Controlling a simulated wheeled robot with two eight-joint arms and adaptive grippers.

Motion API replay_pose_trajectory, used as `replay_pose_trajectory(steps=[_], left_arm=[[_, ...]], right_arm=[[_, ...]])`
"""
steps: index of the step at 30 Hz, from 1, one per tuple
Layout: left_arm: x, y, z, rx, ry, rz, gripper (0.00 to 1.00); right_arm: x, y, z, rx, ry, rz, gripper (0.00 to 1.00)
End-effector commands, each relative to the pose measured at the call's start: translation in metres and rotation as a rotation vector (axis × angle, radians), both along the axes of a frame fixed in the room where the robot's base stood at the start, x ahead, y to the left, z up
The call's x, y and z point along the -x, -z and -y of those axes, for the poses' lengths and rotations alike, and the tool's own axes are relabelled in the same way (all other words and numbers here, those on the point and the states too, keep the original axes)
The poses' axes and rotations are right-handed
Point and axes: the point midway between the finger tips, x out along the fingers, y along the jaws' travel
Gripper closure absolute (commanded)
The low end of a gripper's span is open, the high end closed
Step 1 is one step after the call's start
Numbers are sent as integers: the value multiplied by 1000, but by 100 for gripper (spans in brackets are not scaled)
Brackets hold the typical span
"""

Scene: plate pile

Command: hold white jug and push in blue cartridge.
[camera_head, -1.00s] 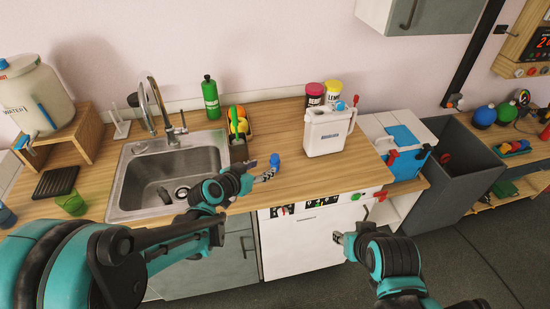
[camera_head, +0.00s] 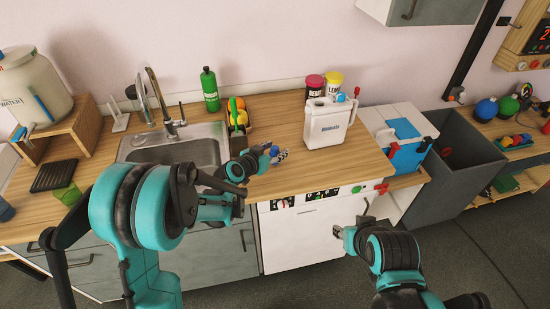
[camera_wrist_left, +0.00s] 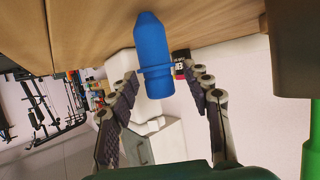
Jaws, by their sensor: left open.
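The white jug (camera_head: 326,128) stands upright on the wooden counter, with a blue part and a red part at its top right. The blue cartridge (camera_head: 274,150) is on the counter left of the jug, partly hidden by my left gripper (camera_head: 280,156). In the left wrist view the blue cartridge (camera_wrist_left: 152,55) lies ahead of and between the spread fingers of my left gripper (camera_wrist_left: 160,80), which is open. I cannot tell whether a finger touches it. My right gripper (camera_head: 341,233) is low in front of the white cabinet, away from the jug; its finger opening is unclear.
The sink (camera_head: 170,149) is to the left. A green bottle (camera_head: 210,90) and a dark tray of colored items (camera_head: 237,128) stand behind my left gripper. Two tubs, pink (camera_head: 314,86) and yellow (camera_head: 334,82), stand behind the jug. The counter before the jug is clear.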

Motion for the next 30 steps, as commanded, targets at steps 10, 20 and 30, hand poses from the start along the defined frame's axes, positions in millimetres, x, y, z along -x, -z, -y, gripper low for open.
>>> replay_pose_trajectory(steps=[10,20,30], left_arm=[[1,-1,0,0,0,0,98],[1,-3,0,-1,0,-1,99],[4,-50,6,-1,4,0,99]], right_arm=[[0,-1,0,0,0,0,63],[0,-2,0,0,0,0,63],[0,-24,0,0,0,0,63]])
